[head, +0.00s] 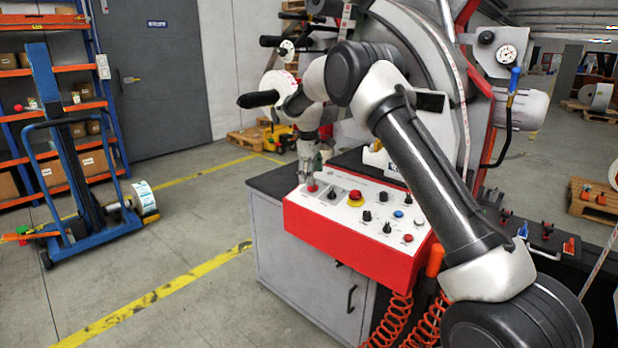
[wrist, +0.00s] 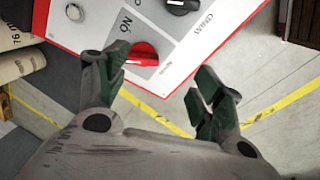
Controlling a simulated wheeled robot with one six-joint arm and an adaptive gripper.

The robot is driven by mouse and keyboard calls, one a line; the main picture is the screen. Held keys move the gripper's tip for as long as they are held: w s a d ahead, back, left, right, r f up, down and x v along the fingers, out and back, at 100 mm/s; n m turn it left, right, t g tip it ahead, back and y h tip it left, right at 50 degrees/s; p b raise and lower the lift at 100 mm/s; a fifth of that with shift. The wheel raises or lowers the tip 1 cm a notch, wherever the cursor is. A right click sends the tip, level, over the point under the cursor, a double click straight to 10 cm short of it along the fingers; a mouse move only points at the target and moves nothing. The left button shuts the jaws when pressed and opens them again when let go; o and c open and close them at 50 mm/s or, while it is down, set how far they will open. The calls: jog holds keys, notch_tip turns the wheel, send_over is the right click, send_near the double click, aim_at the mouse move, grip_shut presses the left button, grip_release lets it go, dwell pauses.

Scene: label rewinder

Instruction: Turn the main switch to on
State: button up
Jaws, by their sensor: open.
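The main switch, a red knob (wrist: 142,53), sits on a grey plate near a printed ON mark in the wrist view. Its pointer direction is hard to tell. In the head view, a red knob (head: 312,188) shows at the left end of the panel, right under my gripper (head: 310,175). In the wrist view, my gripper (wrist: 161,72) is open and empty. Its left fingertip is close beside the red knob, and its right fingertip is apart from it, past the panel edge. I cannot tell whether the left finger touches the knob.
The white control panel with a red housing (head: 350,247) carries a red-and-yellow stop button (head: 355,198) and several black knobs. Orange coiled hoses (head: 399,322) hang below. Open floor lies to the left.

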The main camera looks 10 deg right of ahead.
jog(key=shift+w+a+r+n, duration=0.1)
jog(key=shift+w+r+n, duration=0.4)
jog(key=shift+w+r, duration=0.5)
jog(key=shift+w+n, duration=0.2)
jog(key=shift+n, duration=0.1)
jog(key=shift+s+t, duration=0.15)
jog(key=shift+t, duration=0.15)
jog(key=shift+n, duration=0.3)
jog(key=x, duration=0.7)
jog(key=shift+f, duration=0.4)
jog(key=shift+c, duration=0.4)
jog(key=c, duration=0.9)
